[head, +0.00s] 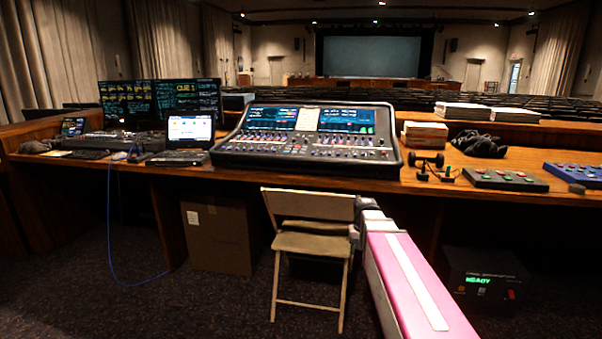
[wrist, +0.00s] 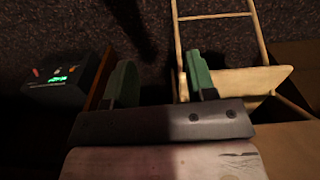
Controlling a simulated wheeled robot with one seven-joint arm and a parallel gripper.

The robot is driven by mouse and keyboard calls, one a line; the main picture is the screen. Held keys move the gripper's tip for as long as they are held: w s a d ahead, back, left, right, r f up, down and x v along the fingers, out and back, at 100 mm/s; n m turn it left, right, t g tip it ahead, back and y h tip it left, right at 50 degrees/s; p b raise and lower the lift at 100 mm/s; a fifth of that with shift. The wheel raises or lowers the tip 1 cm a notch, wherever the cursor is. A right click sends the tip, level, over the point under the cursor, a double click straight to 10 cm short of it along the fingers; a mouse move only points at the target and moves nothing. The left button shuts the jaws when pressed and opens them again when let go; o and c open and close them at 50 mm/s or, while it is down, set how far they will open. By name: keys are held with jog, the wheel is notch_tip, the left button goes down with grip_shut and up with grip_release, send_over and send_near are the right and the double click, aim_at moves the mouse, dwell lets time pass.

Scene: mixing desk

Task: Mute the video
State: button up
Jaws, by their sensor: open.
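My gripper (wrist: 160,78) is open and empty, with its two green fingers apart in the wrist view. In the head view the end of my arm (head: 362,215) is by the right side of the folding chair, in front of the desk; the fingers are hard to make out there. A grey button box (head: 505,180) with red and green buttons lies on the desk at right. A blue button box (head: 576,175) is at the far right edge. The mixing console (head: 308,140) with lit screens stands mid-desk. Which control mutes the video cannot be told; labels are too small.
A folding chair (head: 312,236) stands before the desk, also in the wrist view (wrist: 240,82). A black box with green lit text (head: 484,278) is under the desk. Headphones (head: 480,143), a stack of papers (head: 425,134) and a laptop (head: 190,132) are on the desk.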

jog(key=s+a+f+n, duration=0.1)
jog(key=s+a+f, duration=0.2)
jog(key=s+f, duration=0.6)
jog(key=s, duration=0.4)
jog(key=shift+s+a+f+n, duration=0.15)
jog(key=shift+s+f+n, duration=0.05)
jog(key=shift+f+n, duration=0.1)
jog(key=shift+c, duration=0.3)
grip_shut()
dwell(0.4)
